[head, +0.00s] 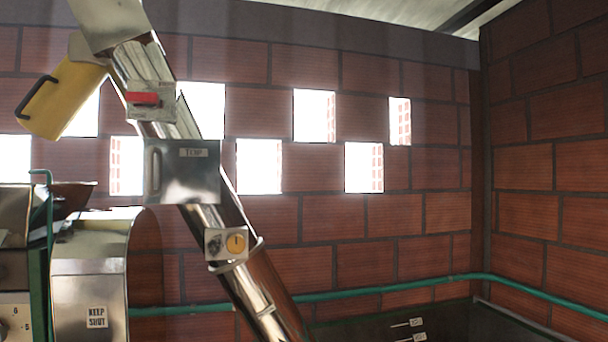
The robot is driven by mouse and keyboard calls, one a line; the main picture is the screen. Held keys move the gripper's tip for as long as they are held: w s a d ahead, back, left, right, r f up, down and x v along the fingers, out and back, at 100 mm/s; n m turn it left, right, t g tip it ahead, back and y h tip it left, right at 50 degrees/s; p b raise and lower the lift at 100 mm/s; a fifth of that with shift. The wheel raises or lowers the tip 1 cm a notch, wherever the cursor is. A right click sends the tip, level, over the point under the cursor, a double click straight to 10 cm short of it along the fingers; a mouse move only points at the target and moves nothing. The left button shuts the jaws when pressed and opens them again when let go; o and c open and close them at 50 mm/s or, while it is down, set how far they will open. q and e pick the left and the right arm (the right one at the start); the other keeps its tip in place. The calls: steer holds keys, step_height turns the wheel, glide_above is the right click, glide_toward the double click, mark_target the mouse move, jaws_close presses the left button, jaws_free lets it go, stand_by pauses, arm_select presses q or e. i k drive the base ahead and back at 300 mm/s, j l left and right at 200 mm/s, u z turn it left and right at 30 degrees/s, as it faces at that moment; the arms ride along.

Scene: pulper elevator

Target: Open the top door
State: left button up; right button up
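A slanting shiny metal elevator tube (262,292) runs from the upper left to the bottom centre. Higher up is a small plate with a red handle (143,98). I cannot tell for certain which part is the top door. Neither of my grippers shows.
A yellow chute-like part with a black handle (62,98) hangs at the upper left. A metal machine marked KEEP SHUT (88,295) stands at the lower left. A green pipe (400,287) runs along the brick wall. Dark equipment with small labels (415,333) lies at bottom right.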

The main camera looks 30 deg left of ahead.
mark_target(176, 171)
steer(key=u, duration=1.6)
